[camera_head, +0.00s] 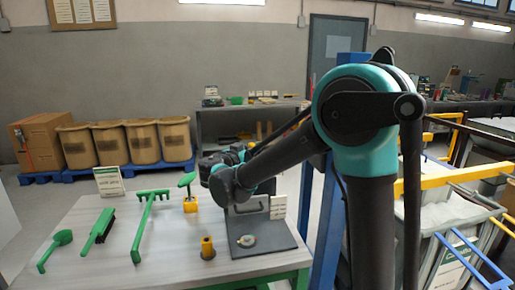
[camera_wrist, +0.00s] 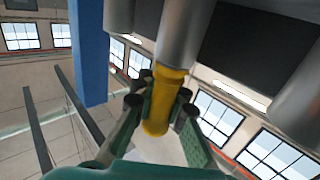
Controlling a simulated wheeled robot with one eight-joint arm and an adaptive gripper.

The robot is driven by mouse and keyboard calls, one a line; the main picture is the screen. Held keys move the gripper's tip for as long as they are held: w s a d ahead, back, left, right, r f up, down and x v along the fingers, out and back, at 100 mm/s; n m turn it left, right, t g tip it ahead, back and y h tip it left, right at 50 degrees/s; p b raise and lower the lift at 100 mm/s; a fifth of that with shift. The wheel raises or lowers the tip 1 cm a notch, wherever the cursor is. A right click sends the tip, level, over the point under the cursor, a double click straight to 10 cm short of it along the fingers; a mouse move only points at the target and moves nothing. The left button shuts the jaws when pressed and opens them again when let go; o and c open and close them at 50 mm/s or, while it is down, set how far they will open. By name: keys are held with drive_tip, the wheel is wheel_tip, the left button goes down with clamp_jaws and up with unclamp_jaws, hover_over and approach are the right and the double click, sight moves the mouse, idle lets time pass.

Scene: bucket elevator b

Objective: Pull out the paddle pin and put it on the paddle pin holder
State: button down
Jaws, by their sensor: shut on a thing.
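My gripper (camera_wrist: 163,103) is shut on a yellow cylindrical piece (camera_wrist: 157,122), which looks like the paddle pin's grip, with fingers on both sides. Its upper end meets a grey metal cylinder (camera_wrist: 187,35); I cannot tell whether they are joined or one sits inside the other. In the head view my arm hides the gripper and this piece. On the table, a short yellow post with a dark base (camera_head: 207,248) stands upright near the front edge. I cannot tell whether it is the pin holder.
The white table (camera_head: 100,262) bears a green scoop (camera_head: 55,248), brush (camera_head: 99,230) and rake (camera_head: 146,222), a yellow block with a green top (camera_head: 190,204) and a grey plate with a round piece (camera_head: 262,238). A blue post (camera_head: 328,225) stands right of the table.

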drive_tip(key=shift+r, duration=0.7)
idle(0.3)
drive_tip(key=shift+r, duration=2.6)
drive_tip(key=shift+r, duration=2)
